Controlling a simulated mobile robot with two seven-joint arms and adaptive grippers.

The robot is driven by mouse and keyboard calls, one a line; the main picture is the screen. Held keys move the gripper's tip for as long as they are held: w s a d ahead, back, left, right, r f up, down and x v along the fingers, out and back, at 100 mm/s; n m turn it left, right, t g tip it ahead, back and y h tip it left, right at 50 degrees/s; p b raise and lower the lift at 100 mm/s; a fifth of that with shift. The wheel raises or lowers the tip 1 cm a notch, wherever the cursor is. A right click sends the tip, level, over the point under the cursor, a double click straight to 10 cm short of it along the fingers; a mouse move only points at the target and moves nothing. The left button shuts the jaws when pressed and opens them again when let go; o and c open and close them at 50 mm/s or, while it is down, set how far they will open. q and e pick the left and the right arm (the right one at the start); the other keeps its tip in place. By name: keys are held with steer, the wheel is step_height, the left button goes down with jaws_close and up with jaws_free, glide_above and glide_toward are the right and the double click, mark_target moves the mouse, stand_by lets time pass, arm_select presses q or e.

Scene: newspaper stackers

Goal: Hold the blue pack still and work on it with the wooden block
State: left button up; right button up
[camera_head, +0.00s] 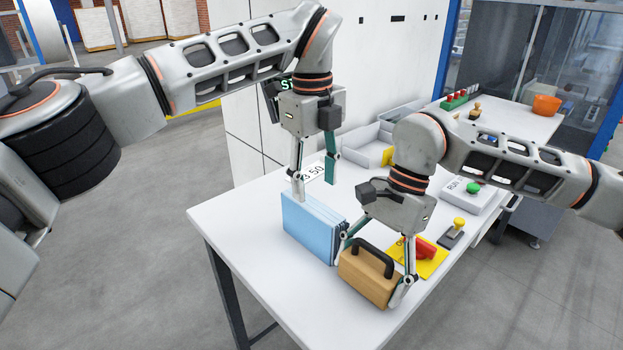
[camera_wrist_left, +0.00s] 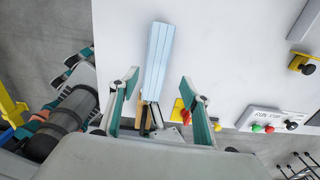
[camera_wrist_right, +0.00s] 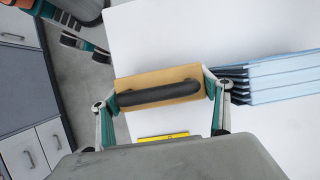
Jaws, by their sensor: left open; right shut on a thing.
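The blue pack (camera_head: 311,228) stands upright on the white table, with layered edges at its right end. It also shows in the left wrist view (camera_wrist_left: 158,60) and at the right of the right wrist view (camera_wrist_right: 285,77). My left gripper (camera_head: 315,190) is open above the pack, fingers apart; I cannot tell if a finger touches it. My right gripper (camera_head: 372,262) is shut on the wooden block (camera_head: 366,280), which has a black handle on top. The block shows between the right fingers (camera_wrist_right: 160,78). It is just right of the pack, close to its layered end.
A yellow plate with a red part (camera_head: 426,250) lies behind the block. A yellow-knobbed device (camera_head: 455,229) and a box with a green button (camera_head: 473,189) stand further right. White trays (camera_head: 365,148) stand at the back. The table's front edge is near the block.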

mark_target(313, 229)
arm_select(q)
steer(key=shift+s+a+f, duration=0.1)
steer(key=shift+a, duration=0.2)
steer(key=shift+f, duration=0.25)
step_height(313, 229, down, 11)
steer(key=shift+f, duration=0.2)
steer(key=shift+c, duration=0.3)
jaws_close()
arm_select(e)
steer(key=shift+w+a, duration=0.3)
steer(key=shift+w, duration=0.1)
stand_by(0.6)
arm_select(q)
steer(key=shift+s+d, duration=0.15)
steer(key=shift+s, duration=0.05)
arm_select(e)
steer(key=shift+w, duration=0.1)
stand_by(0.5)
